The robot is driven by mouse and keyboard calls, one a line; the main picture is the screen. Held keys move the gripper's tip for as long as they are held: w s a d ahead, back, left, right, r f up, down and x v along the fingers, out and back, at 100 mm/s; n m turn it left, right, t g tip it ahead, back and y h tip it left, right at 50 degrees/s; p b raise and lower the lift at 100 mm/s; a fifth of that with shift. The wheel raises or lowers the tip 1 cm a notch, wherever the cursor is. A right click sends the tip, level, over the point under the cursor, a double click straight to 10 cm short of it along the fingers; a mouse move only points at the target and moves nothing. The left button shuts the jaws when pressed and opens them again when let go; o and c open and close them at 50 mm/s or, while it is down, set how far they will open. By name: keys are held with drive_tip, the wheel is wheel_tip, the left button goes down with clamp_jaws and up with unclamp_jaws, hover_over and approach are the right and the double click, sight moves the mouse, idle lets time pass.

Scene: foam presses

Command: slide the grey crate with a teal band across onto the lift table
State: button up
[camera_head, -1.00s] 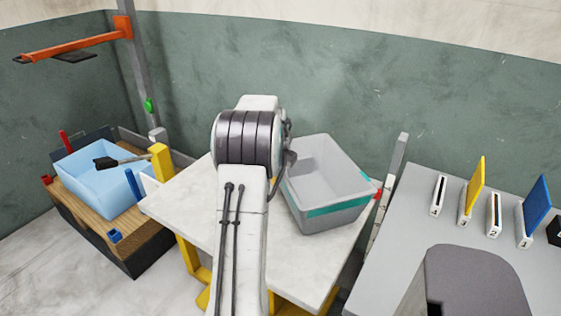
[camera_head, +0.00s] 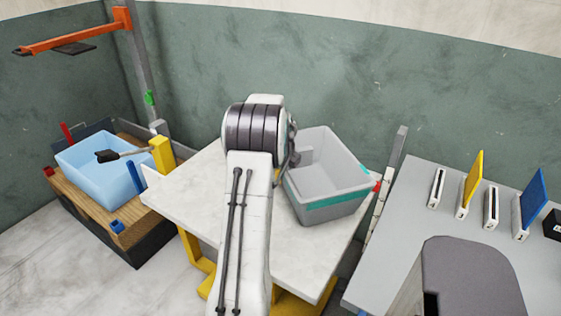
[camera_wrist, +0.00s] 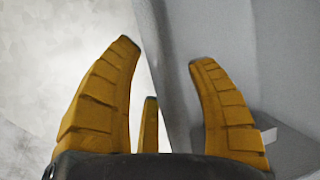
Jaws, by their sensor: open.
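The grey crate (camera_head: 326,214) with a teal band (camera_head: 340,199) rests on the right part of a white-topped table (camera_head: 190,200) with a yellow frame. It sits at an angle near that table's right edge, and its visible inside looks empty apart from a small grey block shape. In the head view my arm hides my gripper at the crate's left side. In the wrist view my gripper (camera_wrist: 162,52) is open. The crate's grey wall (camera_wrist: 178,75) shows between its yellow fingers, the left finger over pale surface and the right over the crate. Contact cannot be told.
A light blue crate (camera_head: 85,153) with a dark-headed tool stands on a wooden platform (camera_head: 130,212) at left. An orange arm (camera_head: 75,40) on a post overhangs it. A grey bench (camera_head: 390,240) with numbered holders is at right. The white table's left part is clear.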

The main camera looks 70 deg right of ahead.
drive_tip(key=shift+p+x, duration=0.6)
drive_tip(key=shift+x, duration=1.75)
clamp_jaws()
